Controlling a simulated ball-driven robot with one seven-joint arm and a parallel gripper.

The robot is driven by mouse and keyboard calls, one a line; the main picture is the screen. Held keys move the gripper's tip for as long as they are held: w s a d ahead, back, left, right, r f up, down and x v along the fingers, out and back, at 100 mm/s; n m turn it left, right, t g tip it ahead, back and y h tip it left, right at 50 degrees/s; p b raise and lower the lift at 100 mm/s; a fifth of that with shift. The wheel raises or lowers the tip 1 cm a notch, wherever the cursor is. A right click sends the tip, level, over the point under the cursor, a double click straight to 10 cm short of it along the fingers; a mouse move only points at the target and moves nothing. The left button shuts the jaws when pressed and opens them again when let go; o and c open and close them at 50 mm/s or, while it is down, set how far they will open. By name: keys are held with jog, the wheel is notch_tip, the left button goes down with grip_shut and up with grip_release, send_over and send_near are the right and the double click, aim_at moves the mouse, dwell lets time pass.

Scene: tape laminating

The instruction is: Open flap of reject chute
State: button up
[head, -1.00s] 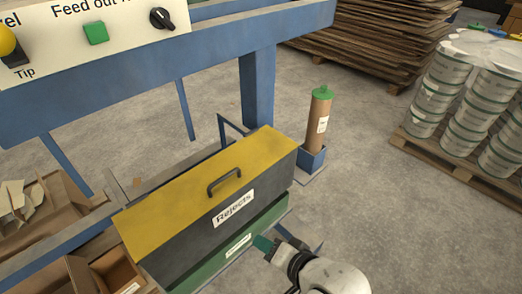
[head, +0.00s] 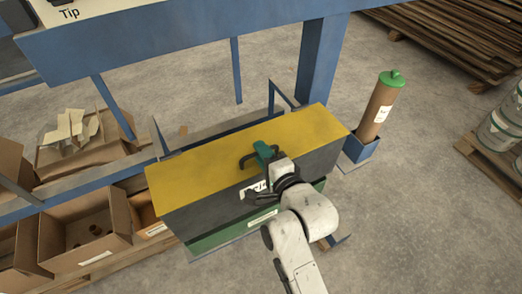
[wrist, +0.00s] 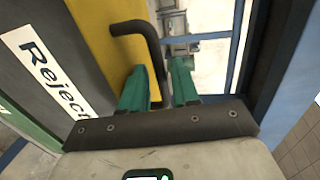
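The reject chute is a dark grey box (head: 195,216) with a yellow flap (head: 200,172) on top and a white "Rejects" label. The flap is down and also shows in the wrist view (wrist: 95,35). Its black handle (head: 246,161) is partly hidden by my gripper in the head view; the wrist view shows the bent handle (wrist: 128,27) more clearly. My gripper (head: 263,152) has green fingers and is at the handle. In the wrist view the fingers (wrist: 160,82) stand apart, with the handle's arm running down between them. Firm contact is not visible.
A blue frame beam (head: 180,35) and post (head: 321,60) stand behind and right of the chute. A brown tube with a green cap (head: 379,108) stands right. Cardboard boxes (head: 85,222) lie left. Grey floor is clear at lower right.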

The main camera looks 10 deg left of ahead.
jog(key=shift+w+a+f, duration=0.1)
jog(key=shift+w+a, duration=0.3)
jog(key=shift+w, duration=0.15)
jog(key=shift+c, duration=0.4)
grip_shut()
